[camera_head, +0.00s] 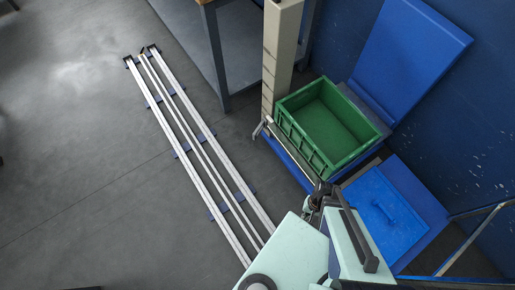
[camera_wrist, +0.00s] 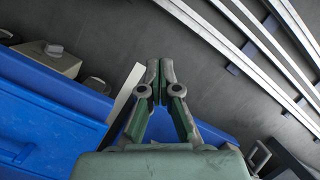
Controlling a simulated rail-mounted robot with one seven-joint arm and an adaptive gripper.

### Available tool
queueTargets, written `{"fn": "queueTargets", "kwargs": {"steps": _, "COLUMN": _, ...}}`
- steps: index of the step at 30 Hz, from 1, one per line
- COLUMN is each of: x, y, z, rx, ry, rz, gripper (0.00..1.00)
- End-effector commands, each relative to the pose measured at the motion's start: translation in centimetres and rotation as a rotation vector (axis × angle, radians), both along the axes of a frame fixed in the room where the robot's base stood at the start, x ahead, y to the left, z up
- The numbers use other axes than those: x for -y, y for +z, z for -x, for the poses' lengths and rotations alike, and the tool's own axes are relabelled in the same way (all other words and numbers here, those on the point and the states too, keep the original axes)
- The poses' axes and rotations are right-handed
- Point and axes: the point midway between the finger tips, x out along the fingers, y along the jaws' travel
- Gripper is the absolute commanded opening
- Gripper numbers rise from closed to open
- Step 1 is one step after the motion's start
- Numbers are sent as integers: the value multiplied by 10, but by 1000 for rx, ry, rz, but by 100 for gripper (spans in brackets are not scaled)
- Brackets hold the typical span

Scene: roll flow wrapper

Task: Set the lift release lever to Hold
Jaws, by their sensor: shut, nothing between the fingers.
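I cannot pick out the lift release lever or any Hold marking with certainty. In the head view a small pale metal bracket or handle (camera_head: 262,127) stands at the left front corner by the green crate, at the end of a thin bar. My gripper (camera_head: 318,192) is near the crate's lower front corner, partly hidden by my arm. In the wrist view my gripper's fingertips (camera_wrist: 160,68) are together with nothing between them, above the edge of the blue machine surface (camera_wrist: 55,105). A pale strip (camera_wrist: 126,90) shows just left of the fingers; I cannot tell whether they touch.
A green crate (camera_head: 281,113) sits beside a beige column (camera_head: 281,50). A blue panel (camera_head: 410,50) and a blue lid with a handle (camera_head: 385,215) are on the right. Floor rails (camera_head: 200,150) run along the left.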

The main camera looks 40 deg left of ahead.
Motion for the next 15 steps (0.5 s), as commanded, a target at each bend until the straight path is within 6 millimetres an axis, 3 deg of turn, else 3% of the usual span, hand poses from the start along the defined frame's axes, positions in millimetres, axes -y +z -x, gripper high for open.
{"fn": "queueTargets", "kwargs": {"steps": 1, "x": -15, "y": -29, "z": -4, "rx": 25, "ry": 9, "rz": -18, "gripper": 0}}
{"fn": "queueTargets", "kwargs": {"steps": 15, "x": -162, "y": -153, "z": -31, "rx": 280, "ry": -64, "rz": -267, "gripper": 0}}
